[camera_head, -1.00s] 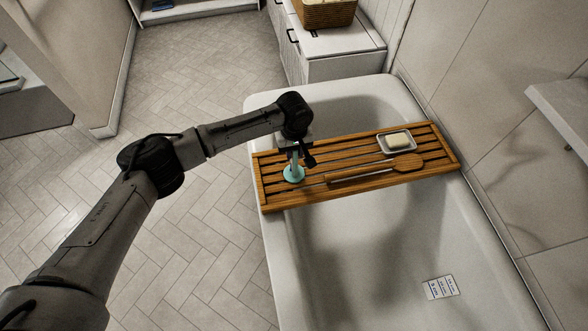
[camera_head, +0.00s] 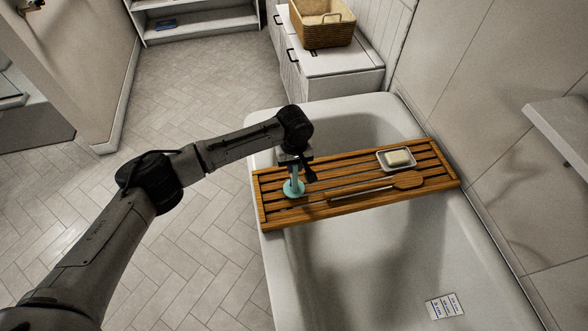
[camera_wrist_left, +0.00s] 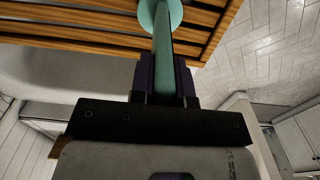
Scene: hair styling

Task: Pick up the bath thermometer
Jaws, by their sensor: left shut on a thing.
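The bath thermometer (camera_head: 293,188) is teal, with a round disc at its lower end and a straight stem. It stands upright at the left end of the wooden bath tray (camera_head: 262,207). My left gripper (camera_head: 296,171) is shut on its stem from above. In the left wrist view the stem of the thermometer (camera_wrist_left: 162,40) runs between the fingers of my left gripper (camera_wrist_left: 163,75), with the disc beyond over the tray slats (camera_wrist_left: 90,15). I cannot tell whether the disc touches the tray. My right gripper is not in view.
The tray spans the white bathtub (camera_head: 400,250). A soap dish with soap (camera_head: 397,158) and a wooden brush (camera_head: 408,180) lie on it to the right. A card with printed marks (camera_head: 444,306) lies in the tub. A wicker basket (camera_head: 322,32) stands on a white cabinet behind.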

